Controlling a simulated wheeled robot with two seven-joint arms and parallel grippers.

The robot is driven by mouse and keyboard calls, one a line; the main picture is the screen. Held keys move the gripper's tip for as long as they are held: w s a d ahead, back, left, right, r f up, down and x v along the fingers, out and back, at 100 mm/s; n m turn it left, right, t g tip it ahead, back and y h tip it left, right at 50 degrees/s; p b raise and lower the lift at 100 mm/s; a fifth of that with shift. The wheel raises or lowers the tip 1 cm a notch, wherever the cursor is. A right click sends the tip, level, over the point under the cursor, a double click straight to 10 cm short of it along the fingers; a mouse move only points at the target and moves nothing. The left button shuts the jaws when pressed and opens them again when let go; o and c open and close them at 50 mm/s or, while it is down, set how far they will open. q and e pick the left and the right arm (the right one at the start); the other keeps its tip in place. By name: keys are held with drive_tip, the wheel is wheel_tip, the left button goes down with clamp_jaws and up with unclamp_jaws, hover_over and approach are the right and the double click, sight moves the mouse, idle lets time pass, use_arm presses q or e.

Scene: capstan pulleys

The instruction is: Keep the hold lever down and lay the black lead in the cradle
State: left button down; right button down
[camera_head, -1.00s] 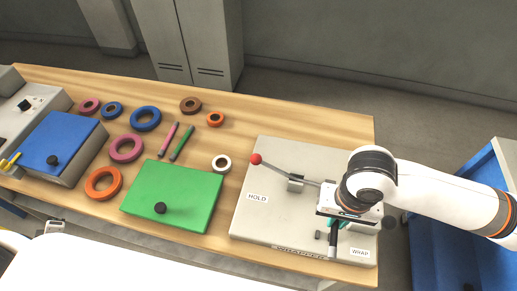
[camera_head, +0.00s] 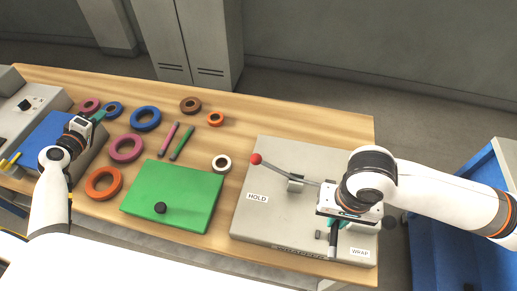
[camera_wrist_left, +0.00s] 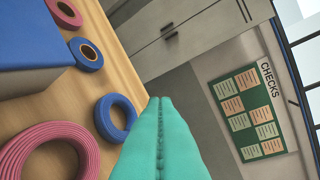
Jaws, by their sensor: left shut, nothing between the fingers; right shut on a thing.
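The hold lever, a grey rod with a red ball (camera_head: 255,159), slants up from its pivot on the grey plate (camera_head: 262,220), by the HOLD label. No gripper touches its ball. My right gripper (camera_head: 335,224) is over the plate's right part, near the WRAP label. It is shut on a dark upright piece (camera_head: 333,243); I cannot tell whether this is the black lead. The cradle is not clearly seen; my right wrist covers part of the plate.
Several coloured rings, such as the orange ring (camera_head: 91,191), and two pens lie mid-table. A green lid (camera_head: 185,195) with a black knob lies between them and the plate. A blue cabinet (camera_head: 480,200) stands right.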

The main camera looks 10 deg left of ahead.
use_arm(q)
drive_tip(key=w+d+r+m+g+h, duration=0.25)
drive_tip(key=d+m+h, duration=0.2)
drive_tip(key=d, duration=0.45)
drive_tip(key=w+d+r+m+g+h, duration=0.1)
drive_tip(key=w+d+m+h, duration=0.3)
drive_tip(key=d, duration=0.5)
drive_tip(key=w+d+r+m+g+h, duration=0.1)
drive_tip(key=d+r+m+h, duration=0.15)
drive_tip(key=d+m, duration=0.5)
drive_tip(key=s+d+r+m+g, duration=0.1)
drive_tip(key=s+d+m+g, duration=0.3)
drive_tip(key=d, duration=0.5)
drive_tip(key=s+d+r+m+g, duration=0.1)
drive_tip(key=s+d+m+g, duration=0.3)
drive_tip(key=d+m, duration=0.5)
drive_tip(key=shift+s+d+r+g+h, duration=0.15)
drive_tip(key=shift+d+r+g+h, duration=0.2)
drive_tip(key=shift+g, duration=0.8)
drive_tip(key=shift+a, duration=0.1)
